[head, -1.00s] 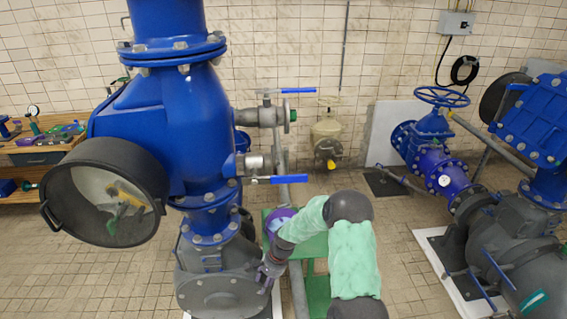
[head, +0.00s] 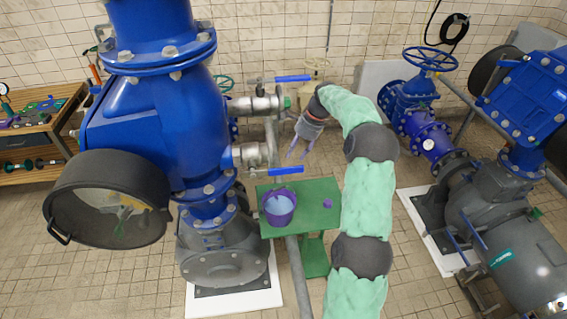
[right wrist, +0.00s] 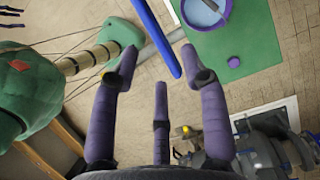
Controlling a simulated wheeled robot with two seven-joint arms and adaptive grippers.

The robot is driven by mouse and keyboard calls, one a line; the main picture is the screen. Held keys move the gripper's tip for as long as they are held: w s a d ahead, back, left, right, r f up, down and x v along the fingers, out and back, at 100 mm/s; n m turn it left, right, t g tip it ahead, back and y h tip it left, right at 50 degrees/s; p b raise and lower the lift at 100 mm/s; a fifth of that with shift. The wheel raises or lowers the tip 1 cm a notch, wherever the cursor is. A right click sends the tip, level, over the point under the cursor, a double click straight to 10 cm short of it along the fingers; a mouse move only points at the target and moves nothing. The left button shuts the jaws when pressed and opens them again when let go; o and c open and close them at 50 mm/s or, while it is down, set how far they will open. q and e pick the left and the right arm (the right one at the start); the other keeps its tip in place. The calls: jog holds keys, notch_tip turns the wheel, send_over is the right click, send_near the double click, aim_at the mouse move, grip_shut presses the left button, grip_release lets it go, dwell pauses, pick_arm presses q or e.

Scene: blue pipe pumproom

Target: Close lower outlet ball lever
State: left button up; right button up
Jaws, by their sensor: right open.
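The lower outlet ball valve (head: 247,155) has a blue lever (head: 287,171) that sticks out to the right, roughly level, above the green table. My right gripper (head: 296,153) is open and empty, its purple fingers pointing down just above the lever in the head view. In the right wrist view, a long blue lever (right wrist: 157,38) runs from the top edge to between the open fingertips (right wrist: 160,65). I cannot tell whether any finger touches it. The upper outlet valve's blue lever (head: 293,78) also points right, higher up. My left gripper is out of view.
A purple bucket (head: 279,209) stands on the green table (head: 315,201) below the lever, with a small purple piece (head: 328,203) beside it. The big blue valve body (head: 150,115) is close on the left.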

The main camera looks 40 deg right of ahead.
aim_at(289, 168)
jog(key=p+x, duration=0.1)
jog(key=x, duration=0.6)
jog(key=shift+s+a+f+p, duration=0.2)
jog(key=shift+f+p, duration=0.1)
jog(key=shift+p, duration=0.1)
jog(key=shift+s+a+f, duration=0.15)
jog(key=shift+s+f, duration=0.15)
jog(key=shift+s, duration=0.05)
jog(key=shift+w+f, duration=0.1)
jog(key=shift+w, duration=0.15)
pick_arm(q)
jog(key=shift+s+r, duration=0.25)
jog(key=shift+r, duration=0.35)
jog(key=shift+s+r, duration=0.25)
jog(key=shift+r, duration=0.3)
pick_arm(e)
grip_shut()
